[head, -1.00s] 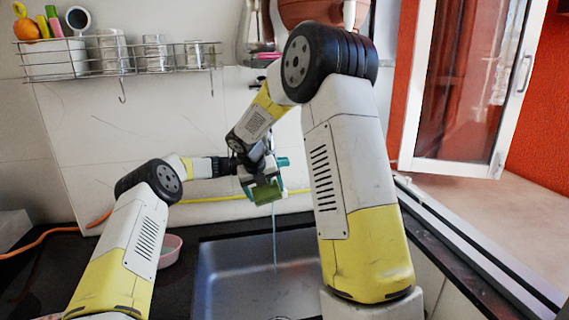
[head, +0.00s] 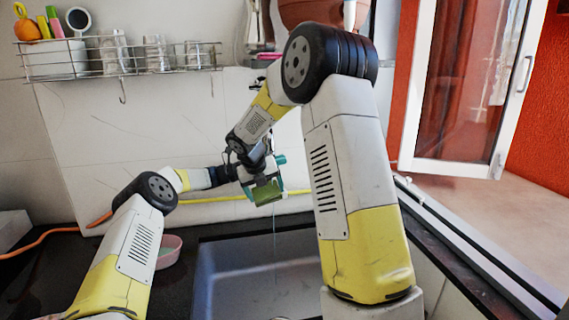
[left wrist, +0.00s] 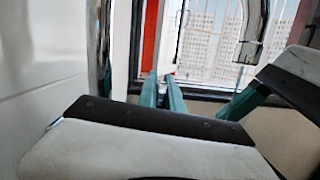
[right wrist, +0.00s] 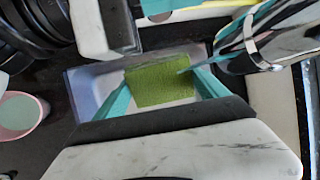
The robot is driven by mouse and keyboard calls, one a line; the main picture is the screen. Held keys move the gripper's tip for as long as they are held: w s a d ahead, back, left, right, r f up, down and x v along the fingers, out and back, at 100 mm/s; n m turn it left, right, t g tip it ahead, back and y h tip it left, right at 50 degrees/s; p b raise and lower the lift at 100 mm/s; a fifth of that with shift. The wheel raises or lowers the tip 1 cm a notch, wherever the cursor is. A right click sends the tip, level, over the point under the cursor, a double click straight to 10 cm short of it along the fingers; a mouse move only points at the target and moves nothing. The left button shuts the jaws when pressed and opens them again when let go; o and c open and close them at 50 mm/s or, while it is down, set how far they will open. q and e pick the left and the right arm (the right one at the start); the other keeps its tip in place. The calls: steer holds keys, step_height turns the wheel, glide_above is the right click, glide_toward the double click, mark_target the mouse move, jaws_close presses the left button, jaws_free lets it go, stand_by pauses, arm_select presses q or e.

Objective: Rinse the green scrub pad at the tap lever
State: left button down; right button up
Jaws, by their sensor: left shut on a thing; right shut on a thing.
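The green scrub pad (head: 268,192) is held between the teal fingers of my right gripper (head: 264,186), above the sink. The right wrist view shows the pad (right wrist: 163,80) between both fingertips, with a pale blue streak at its right edge. A thin water stream (head: 275,232) hangs below the pad. My left gripper (head: 281,160) is just behind and above it, mostly hidden by my right wrist. In the left wrist view its teal fingers (left wrist: 163,82) are close together on something too small to make out. The tap lever is not clearly visible. The chrome spout (left wrist: 254,30) shows there.
The grey sink (head: 215,275) lies below. A pink bowl (head: 168,250) stands on the dark counter left of it. A wire rack (head: 125,60) with cups hangs on the wall. An open window (head: 470,90) is at the right.

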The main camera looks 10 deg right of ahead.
arm_select(q)
steer(key=shift+w+a+r+h, duration=0.15)
steer(key=shift+a+r+h, duration=0.1)
steer(key=shift+a+h, duration=0.35)
steer(key=shift+d, duration=0.1)
steer(key=c, duration=1.5)
jaws_free()
steer(key=shift+f, duration=0.1)
steer(key=v, duration=1.1)
steer(key=shift+a, duration=0.35)
steer(key=shift+f, duration=0.15)
